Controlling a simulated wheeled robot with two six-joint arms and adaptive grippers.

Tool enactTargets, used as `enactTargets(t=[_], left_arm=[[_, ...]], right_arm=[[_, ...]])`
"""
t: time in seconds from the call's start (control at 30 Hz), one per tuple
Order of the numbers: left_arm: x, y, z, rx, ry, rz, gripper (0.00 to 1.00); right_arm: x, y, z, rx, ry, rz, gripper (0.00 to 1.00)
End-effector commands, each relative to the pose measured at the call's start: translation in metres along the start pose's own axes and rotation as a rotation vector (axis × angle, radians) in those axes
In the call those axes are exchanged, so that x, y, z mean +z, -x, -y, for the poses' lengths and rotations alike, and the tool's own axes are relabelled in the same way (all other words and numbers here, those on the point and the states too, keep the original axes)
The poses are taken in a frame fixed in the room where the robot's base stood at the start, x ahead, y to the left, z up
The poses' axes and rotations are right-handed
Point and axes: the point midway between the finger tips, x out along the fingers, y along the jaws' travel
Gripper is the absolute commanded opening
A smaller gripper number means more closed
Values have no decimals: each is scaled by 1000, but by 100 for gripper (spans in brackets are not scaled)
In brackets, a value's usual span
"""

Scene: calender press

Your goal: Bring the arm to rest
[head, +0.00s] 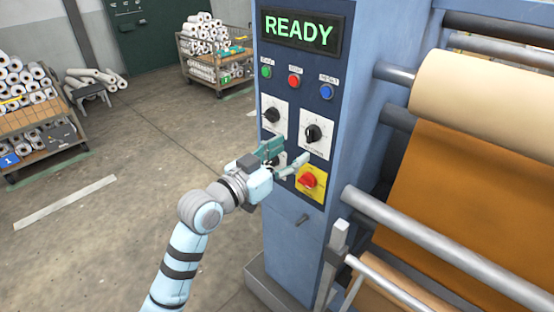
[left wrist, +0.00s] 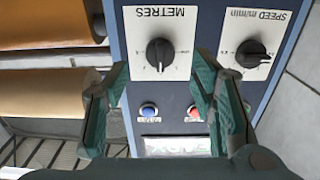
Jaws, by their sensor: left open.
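My left arm (head: 178,262) reaches up from the bottom of the head view to the blue control panel (head: 300,95). My left gripper (head: 289,154) is open and empty in front of the panel's lower part, hiding some of it. In the left wrist view, the upside-down panel shows between the spread green fingers (left wrist: 160,80), with the METRES dial (left wrist: 160,53) between and beyond the tips. The SPEED dial (left wrist: 251,53) is to the right. I cannot tell whether a finger touches the panel. My right gripper is not in view.
The display (head: 299,32) reads READY above green, red and blue buttons. A red knob on a yellow plate (head: 310,182) sits close below the gripper. Rollers with orange web (head: 450,190) stand at right.

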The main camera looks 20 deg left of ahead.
Motion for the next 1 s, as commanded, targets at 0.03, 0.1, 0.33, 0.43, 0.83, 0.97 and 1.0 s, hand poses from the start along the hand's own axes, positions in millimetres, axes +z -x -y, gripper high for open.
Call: enactTargets(t=[0.03, 0.1, 0.33, 0.43, 0.83, 0.97, 1.0], left_arm=[[2, 13, 1, -1, -7, 4, 51], [1, 29, 0, -1, -7, 4, 51], [0, 52, 0, 1, 0, 2, 51], [0, 51, 0, 1, 1, 1, 51], [10, 43, 25, -67, -16, -13, 51], [94, 30, 87, -225, 0, 114, 51], [135, 33, 104, -274, 10, 180, 51]], right_arm=[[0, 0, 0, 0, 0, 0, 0], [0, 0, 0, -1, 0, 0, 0], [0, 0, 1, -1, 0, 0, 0], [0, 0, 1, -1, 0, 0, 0], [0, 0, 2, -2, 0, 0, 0], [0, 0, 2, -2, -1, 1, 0], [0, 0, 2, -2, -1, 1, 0]])
